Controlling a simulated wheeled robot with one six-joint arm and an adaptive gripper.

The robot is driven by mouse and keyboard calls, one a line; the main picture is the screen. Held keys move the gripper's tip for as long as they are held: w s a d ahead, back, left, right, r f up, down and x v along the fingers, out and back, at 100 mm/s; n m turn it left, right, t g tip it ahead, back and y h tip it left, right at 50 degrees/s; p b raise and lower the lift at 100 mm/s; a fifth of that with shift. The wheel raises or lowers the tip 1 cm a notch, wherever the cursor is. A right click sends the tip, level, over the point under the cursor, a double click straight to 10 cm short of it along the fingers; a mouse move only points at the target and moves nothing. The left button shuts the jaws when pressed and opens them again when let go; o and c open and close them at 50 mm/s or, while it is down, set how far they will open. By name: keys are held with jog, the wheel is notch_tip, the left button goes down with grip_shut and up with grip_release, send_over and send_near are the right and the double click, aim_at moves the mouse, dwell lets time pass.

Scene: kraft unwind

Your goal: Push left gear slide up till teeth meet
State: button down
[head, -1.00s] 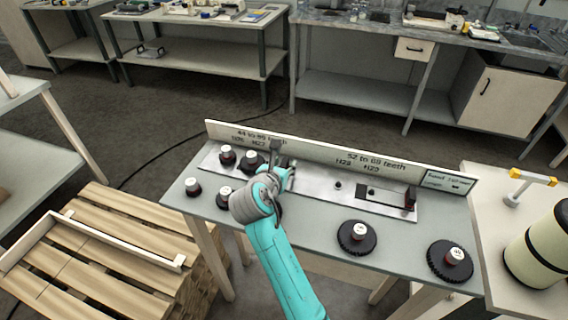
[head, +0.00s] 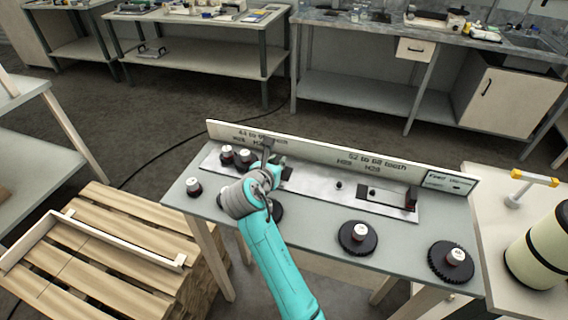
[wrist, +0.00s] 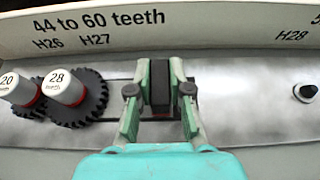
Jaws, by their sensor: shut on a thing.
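The left gear slide carries a black gear with a white cap marked 28 (wrist: 80,98); the cap also shows in the head view (head: 246,157). Left of it is a smaller black gear capped 20 (wrist: 22,106), also in the head view (head: 227,154). Their rims appear to be at or very near each other; the caps partly hide the meeting point. My gripper (wrist: 160,88) is shut on the slide's dark upright handle (wrist: 160,72), right of the 28 gear. In the head view the handle (head: 267,149) stands by the back board.
The back board (head: 340,158) stands close behind the handle. A right slide (head: 385,198) and a bare pin (head: 338,185) sit on the plate. Loose gears (head: 358,238) (head: 452,261) lie along the bench front. A capped gear (head: 193,187) stands at front left.

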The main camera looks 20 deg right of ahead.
jog(key=c, duration=1.1)
grip_release()
jog(key=v, duration=1.2)
